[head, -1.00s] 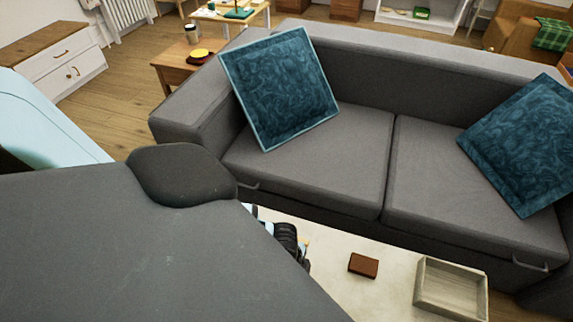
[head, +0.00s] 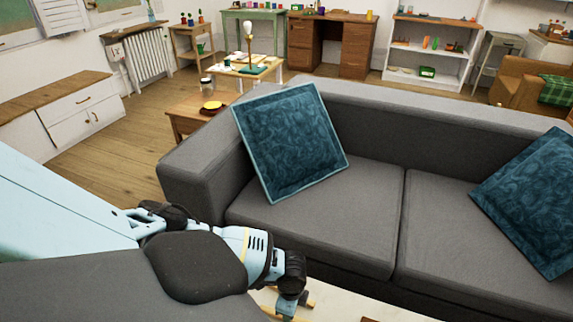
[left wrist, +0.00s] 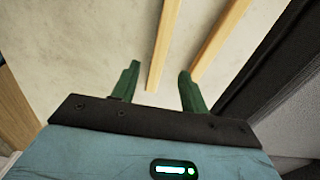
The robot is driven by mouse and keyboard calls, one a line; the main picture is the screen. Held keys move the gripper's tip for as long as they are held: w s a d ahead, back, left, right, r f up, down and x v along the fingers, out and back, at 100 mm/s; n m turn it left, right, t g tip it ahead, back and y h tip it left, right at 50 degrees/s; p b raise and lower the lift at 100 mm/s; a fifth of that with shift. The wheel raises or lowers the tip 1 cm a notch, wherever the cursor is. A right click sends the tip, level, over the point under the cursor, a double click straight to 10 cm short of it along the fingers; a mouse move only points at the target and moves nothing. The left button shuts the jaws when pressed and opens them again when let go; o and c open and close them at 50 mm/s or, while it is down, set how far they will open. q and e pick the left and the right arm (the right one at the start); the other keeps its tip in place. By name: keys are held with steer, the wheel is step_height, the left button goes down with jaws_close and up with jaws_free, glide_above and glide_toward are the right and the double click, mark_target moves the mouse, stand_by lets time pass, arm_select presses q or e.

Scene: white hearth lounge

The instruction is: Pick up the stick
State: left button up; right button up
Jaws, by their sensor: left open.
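My left gripper (left wrist: 160,68) is open in the left wrist view, its two green fingers pointing over a pale tabletop (left wrist: 90,45). A light wooden stick (left wrist: 168,40) runs into the gap between the fingertips, with no finger clearly touching it. A second wooden stick (left wrist: 220,38) slants past the tip of the right-hand finger. In the head view my left arm reaches down to the pale table, and a small piece of light wood (head: 309,304) shows beside the wrist. The fingers are hidden there. My right gripper is not in view.
A grey sofa (head: 310,225) with two teal cushions (head: 290,142) (head: 530,200) stands behind the table. A dark edge (left wrist: 262,75) lies close on the right in the left wrist view. A wooden strip (left wrist: 15,110) lies at its left.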

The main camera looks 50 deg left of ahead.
arm_select(q)
steer(key=shift+s+f+b, duration=0.15)
steer(key=shift+f+b, duration=0.5)
steer(key=shift+f, duration=1.9)
steer(key=shift+c, duration=0.4)
jaws_close()
